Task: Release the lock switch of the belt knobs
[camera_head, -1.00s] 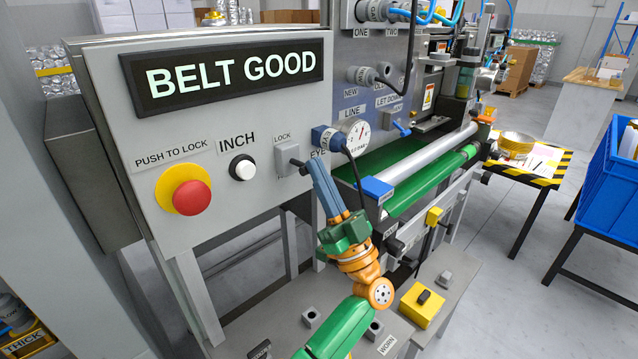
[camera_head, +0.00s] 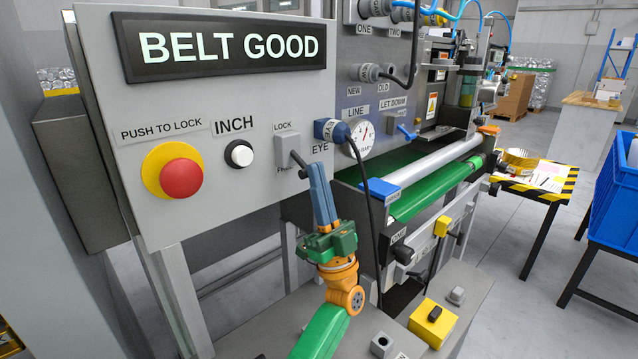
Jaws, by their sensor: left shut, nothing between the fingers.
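The lock switch (camera_head: 287,145) is a small grey box on the grey control panel, under the label LOCK. Its dark lever (camera_head: 299,159) points down and to the right, and a partly hidden label sits below it. My left gripper (camera_head: 317,166) is shut and empty, pointing up, with its blue fingertips just below and right of the lever's end. I cannot tell whether they touch it. My right gripper is not in view. Belt knobs cannot be made out for certain.
Left of the switch are a white INCH button (camera_head: 239,154) and a red push button (camera_head: 181,179). A blue EYE sensor (camera_head: 332,130) and a gauge (camera_head: 362,134) are close on the right. A black cable (camera_head: 366,200) hangs right beside my gripper.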

